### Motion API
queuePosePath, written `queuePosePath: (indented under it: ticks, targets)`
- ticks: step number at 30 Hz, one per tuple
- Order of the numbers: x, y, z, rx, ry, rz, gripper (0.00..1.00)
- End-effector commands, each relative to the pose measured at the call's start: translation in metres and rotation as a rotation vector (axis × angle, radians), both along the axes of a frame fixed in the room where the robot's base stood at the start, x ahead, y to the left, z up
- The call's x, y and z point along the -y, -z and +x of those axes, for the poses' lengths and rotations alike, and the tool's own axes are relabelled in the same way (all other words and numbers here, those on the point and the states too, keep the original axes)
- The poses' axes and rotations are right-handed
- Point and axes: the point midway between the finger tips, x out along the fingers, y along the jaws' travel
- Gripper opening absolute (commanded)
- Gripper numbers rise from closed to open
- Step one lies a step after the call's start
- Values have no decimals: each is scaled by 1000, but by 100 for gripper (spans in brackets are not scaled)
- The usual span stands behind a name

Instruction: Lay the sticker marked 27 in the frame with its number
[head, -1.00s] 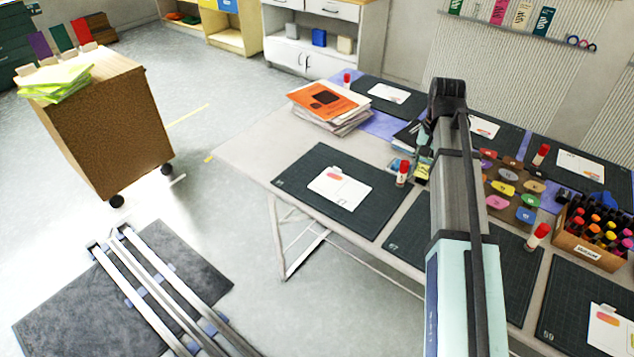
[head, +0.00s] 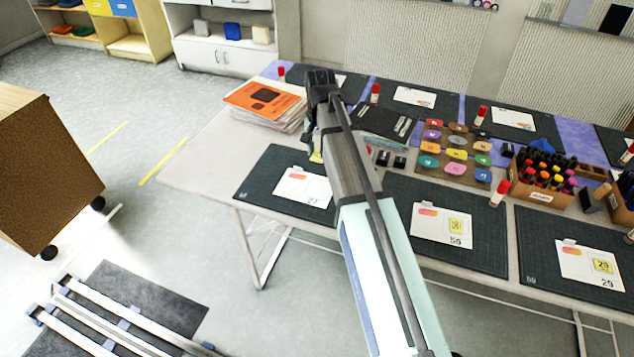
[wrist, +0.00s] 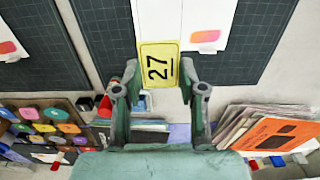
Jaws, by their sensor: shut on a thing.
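The yellow sticker marked 27 (wrist: 158,66) is between the fingertips of my gripper (wrist: 159,80), which is shut on it. In the wrist view the sticker overlaps the near edge of a white card (wrist: 183,14). I cannot tell whether it touches the card. In the head view my gripper (head: 316,148) is beyond that card (head: 298,187), near its upper right, with a bit of yellow below it. The card lies on the left front dark mat (head: 262,180) and shows a number at its lower right, partly unclear. Its frame is not clearly visible.
A middle card (head: 430,222) bears a yellow sticker, and a right card (head: 580,262) bears one marked 29. Books (head: 262,105) stand at the table's left end. A tray of coloured stickers (head: 455,150), glue sticks (head: 499,193) and a marker box (head: 543,178) stand to the right.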

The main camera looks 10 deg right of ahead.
Motion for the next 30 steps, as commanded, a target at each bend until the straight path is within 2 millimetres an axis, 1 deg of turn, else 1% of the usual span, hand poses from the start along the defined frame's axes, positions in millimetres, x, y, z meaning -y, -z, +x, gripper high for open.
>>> queuePosePath:
  ticks: [1,6,9,12,16,23,30]
  targets:
    - [0,12,-2,-4,0,0,30]
    - [0,50,-1,-4,-1,0,30]
    - [0,72,-1,-4,-1,0,30]
    - [0,89,-1,-2,-1,0,30]
    - [0,102,0,-1,-1,1,30]
    - [0,114,0,0,-1,0,30]
    - [0,141,0,-1,-1,0,30]
